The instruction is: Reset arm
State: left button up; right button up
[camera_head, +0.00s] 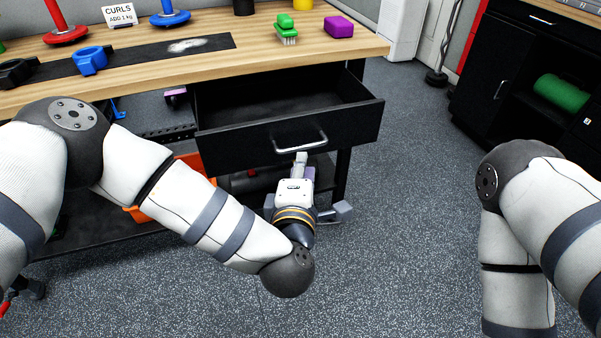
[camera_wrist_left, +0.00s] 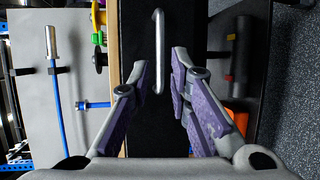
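My left gripper (camera_head: 312,205) hangs in front of the workbench, below the open drawer (camera_head: 300,122) and its metal handle (camera_head: 300,139). My right arm (camera_head: 520,220) is bent at the right of the head view. Its gripper is out of the picture.
The wooden benchtop (camera_head: 240,75) holds a green brush (camera_head: 286,30), a purple block (camera_head: 339,27) and blue clamp-like parts (camera_head: 90,60). An orange bin (camera_head: 140,214) sits on the lower shelf. A black cabinet (camera_head: 495,70) stands at right. The speckled floor (camera_head: 410,180) between is clear.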

pick_arm(q)
jog(key=v, duration=0.3)
jog(key=shift+s, duration=0.15)
jog(key=s+a+f+m+g+h+p, duration=0.1)
jog(key=s+a+f+m+g, duration=0.2)
jog(key=s+f+m+g, duration=0.4)
jog(key=s+a+f+m+g+h, duration=0.15)
jog(key=s+f+m, duration=0.25)
jog(key=s+f, duration=0.55)
jog(key=s+a+f+m+g+y, duration=0.1)
jog(key=s+a+m+g+y, duration=0.1)
jog(key=s+a+g, duration=0.3)
jog(key=s+a+f+m+g+y+p, duration=0.1)
jog(key=s+a+m+g, duration=0.3)
jog(key=s+a, duration=0.8)
jog(key=s+g+y, duration=0.1)
jog(key=s, duration=0.6)
jog(key=shift+s+a+m, duration=0.3)
jog(key=shift+s+a, duration=0.05)
jog(key=shift+a, duration=0.05)
pick_arm(e)
jog(key=shift+t, duration=0.6)
jog(key=w+r, duration=0.3)
